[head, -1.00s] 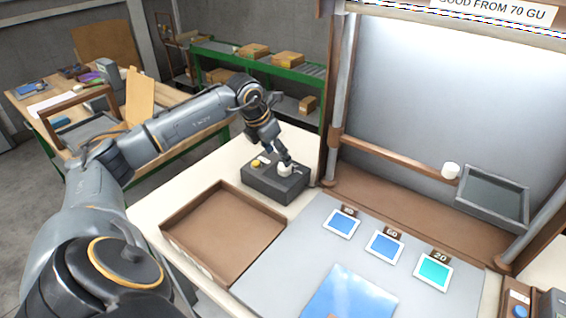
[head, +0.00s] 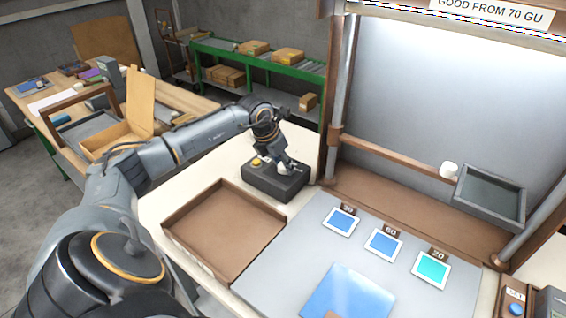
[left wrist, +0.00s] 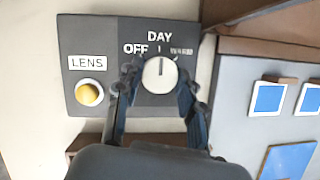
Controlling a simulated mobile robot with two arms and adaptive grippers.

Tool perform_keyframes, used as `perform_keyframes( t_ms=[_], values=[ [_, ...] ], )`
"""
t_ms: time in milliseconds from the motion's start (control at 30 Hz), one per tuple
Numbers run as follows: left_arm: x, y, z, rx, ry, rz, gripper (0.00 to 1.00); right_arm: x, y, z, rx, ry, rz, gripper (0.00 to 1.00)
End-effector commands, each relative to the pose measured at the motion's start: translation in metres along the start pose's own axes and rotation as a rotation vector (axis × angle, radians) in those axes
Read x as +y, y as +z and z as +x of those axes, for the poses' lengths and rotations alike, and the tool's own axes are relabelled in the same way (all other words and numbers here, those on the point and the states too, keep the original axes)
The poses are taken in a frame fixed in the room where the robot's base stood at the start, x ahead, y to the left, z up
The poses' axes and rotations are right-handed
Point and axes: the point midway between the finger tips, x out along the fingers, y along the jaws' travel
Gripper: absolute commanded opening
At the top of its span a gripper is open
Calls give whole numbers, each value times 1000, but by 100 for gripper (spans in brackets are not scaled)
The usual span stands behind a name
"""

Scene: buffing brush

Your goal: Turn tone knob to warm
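The tone knob (left wrist: 160,75) is a white round dial on a dark control box (head: 262,180). In the left wrist view its dark pointer line points straight up, below the word DAY. OFF is lettered to its left, and a partly hidden word is to its right. My left gripper (left wrist: 160,82) has a finger at each side of the knob, both close against its edges, and appears shut on it. In the head view the left gripper (head: 284,166) reaches down onto the box. My right gripper is not in view.
A yellow button (left wrist: 89,93) labelled LENS is left of the knob. An empty brown tray (head: 190,249) lies in front of the box. A wooden frame post (head: 331,120) stands close to the box's right. Blue and teal sample cards lie on the grey mat (head: 270,275).

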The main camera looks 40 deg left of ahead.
Motion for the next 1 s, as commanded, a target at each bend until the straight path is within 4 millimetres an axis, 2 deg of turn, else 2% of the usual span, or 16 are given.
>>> perform_keyframes(
  t_ms=[267, 467, 1000],
  values=[
    [1, 0, 0, 0, -8, 22, 7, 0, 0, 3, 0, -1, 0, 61],
    [2, -1, 2, 0, -43, 103, 7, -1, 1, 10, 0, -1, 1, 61],
    [4, 2, 1, -3, -221, 529, 7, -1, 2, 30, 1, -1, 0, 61]
  ],
)
